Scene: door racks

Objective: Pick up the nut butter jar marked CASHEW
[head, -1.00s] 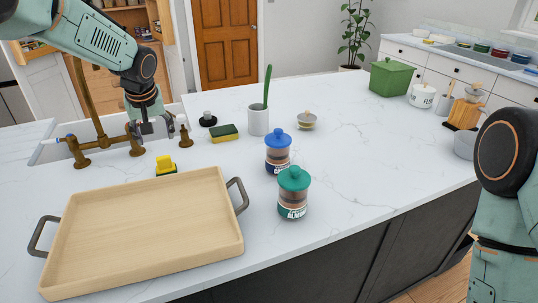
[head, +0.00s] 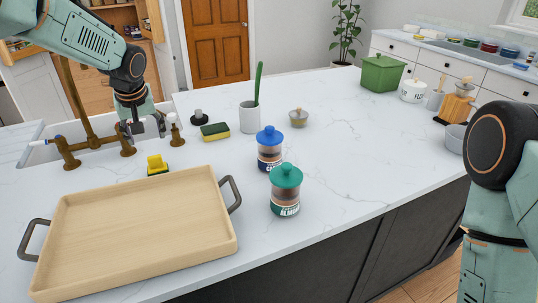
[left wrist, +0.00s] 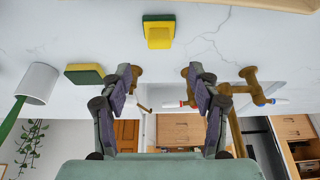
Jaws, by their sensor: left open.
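A glass jar with a blue lid (head: 270,152) stands upright on the white counter. Its dark label is partly hidden by the jar in front, and I cannot read its word. A similar jar with a green lid (head: 286,190) stands just in front; its label seems to read ALMOND. My left gripper (head: 145,129) is open and empty above the sink taps, well to the left of both jars. In the left wrist view its two fingers (left wrist: 160,85) are spread with nothing between them, and neither jar shows there. My right gripper is out of view.
A wooden tray (head: 140,235) with dark handles fills the front left. A yellow sponge (head: 157,165), another sponge (head: 215,131), a white cup (head: 249,117) and a small lidded pot (head: 298,117) stand around. The counter right of the jars is clear.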

